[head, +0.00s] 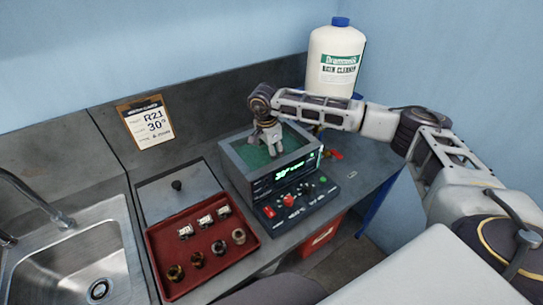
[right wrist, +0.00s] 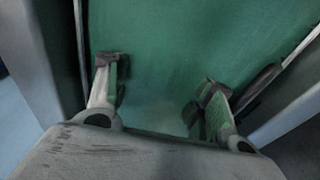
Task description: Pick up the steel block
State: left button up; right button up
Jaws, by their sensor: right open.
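I cannot make out a steel block in either view; the gripper and arm hide part of the machine's inside. My left gripper does not show.
A red tray (head: 222,262) left of the machine holds several small metal fittings. A sink (head: 85,255) lies at far left. A white cleaner bottle (head: 336,60) stands behind my right arm. The machine's walls surround the gripper closely.

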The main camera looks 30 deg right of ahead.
jog(key=shift+f, duration=0.25)
jog(key=shift+c, duration=0.4)
grip_shut()
